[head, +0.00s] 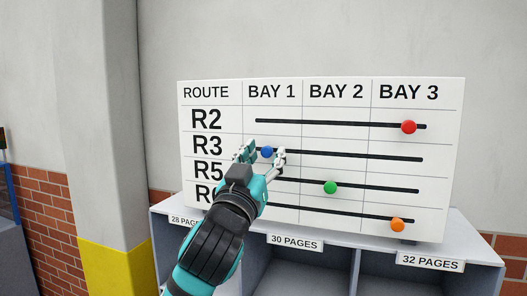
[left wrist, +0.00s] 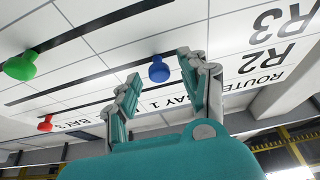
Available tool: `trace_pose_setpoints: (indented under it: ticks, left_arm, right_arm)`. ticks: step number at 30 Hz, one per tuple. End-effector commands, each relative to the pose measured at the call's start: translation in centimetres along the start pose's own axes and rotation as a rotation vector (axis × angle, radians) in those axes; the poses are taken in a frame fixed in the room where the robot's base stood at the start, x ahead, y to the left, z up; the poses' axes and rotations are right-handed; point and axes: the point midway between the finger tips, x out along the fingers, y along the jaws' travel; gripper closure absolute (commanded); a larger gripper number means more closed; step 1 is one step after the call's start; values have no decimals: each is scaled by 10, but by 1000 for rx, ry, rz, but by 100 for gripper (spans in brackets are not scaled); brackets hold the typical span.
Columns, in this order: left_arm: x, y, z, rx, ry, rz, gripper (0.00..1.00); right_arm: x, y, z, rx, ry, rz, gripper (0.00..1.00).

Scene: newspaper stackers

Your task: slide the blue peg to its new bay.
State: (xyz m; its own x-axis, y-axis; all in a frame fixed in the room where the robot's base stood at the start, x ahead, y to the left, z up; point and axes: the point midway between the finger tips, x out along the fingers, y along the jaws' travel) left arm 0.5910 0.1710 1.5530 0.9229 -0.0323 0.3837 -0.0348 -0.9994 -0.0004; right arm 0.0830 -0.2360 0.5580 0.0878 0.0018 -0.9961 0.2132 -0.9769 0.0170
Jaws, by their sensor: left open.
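The white board (head: 340,92) has rows of black slots under the headings BAY 1, BAY 2 and BAY 3. The blue peg (head: 267,152) sits on the R3 row's slot in the BAY 1 column, near its left end. My left gripper (head: 263,149) is open in front of the board, with a finger on either side of the blue peg in the picture. In the left wrist view the blue peg (left wrist: 159,70) shows between the two spread fingertips (left wrist: 158,66), with gaps on both sides. My right gripper is not in view.
A red peg (head: 409,127) is in R2 under BAY 3, a green peg (head: 330,188) in R5 under BAY 2, and an orange peg (head: 397,225) in the lowest row under BAY 3. The R3 slot (head: 360,156) is clear rightward. Grey shelving (head: 472,250) stands below.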

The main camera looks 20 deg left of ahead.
Motion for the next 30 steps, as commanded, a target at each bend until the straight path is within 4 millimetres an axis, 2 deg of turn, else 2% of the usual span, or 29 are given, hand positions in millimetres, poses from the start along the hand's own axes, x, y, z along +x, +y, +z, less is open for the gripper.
trace_pose_setpoints:
  ticks: [6,16,26,30]
  left_arm:
    - [0,0,0,0,0,0,56]
    - [0,0,0,0,-1,-1,99]
    - [0,0,0,-1,-1,0,100]
    - [0,12,2,-5,-2,2,100]
  right_arm:
    - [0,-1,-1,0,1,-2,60]
    - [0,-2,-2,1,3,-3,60]
    - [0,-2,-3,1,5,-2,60]
    - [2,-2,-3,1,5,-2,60]
